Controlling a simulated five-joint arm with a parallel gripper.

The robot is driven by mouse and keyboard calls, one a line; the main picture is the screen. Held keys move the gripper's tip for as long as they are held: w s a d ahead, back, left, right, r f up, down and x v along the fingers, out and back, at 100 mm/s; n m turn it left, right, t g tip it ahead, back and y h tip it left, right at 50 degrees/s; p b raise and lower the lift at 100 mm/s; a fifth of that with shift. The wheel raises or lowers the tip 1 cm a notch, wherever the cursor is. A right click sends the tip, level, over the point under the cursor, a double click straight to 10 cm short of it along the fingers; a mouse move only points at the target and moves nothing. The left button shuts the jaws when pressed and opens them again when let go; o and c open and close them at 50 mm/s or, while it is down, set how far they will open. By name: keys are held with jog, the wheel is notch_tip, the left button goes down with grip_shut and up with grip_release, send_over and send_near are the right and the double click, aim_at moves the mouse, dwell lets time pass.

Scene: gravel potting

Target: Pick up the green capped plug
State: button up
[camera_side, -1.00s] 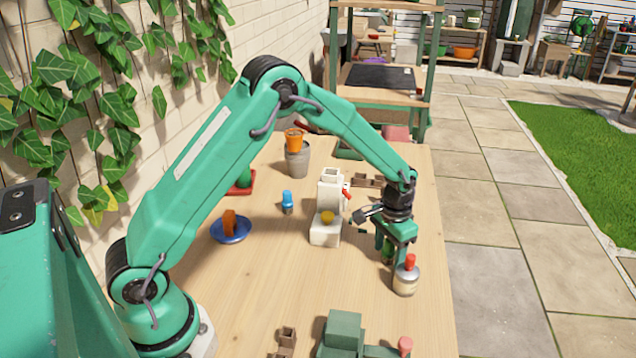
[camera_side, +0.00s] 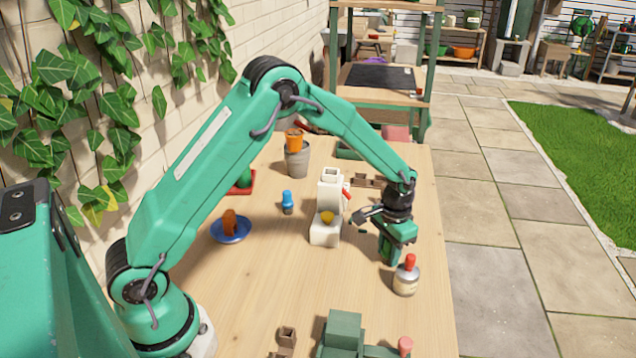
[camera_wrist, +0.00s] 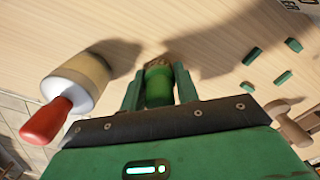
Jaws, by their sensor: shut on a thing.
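The plug's far end looks ridged and brownish-green. In the side view the fingers hide the plug, and I cannot tell whether it touches the table.
The jar with the red top (camera_side: 406,278) stands close beside my gripper; it also shows in the wrist view (camera_wrist: 82,78). A white machine (camera_side: 326,225) with a yellow part stands to the left. A blue saucer (camera_side: 244,238) and a small blue bottle (camera_side: 287,203) are farther left. Green blocks lie at the front.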

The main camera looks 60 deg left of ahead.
jog(key=shift+r, duration=0.1)
jog(key=shift+r, duration=4.95)
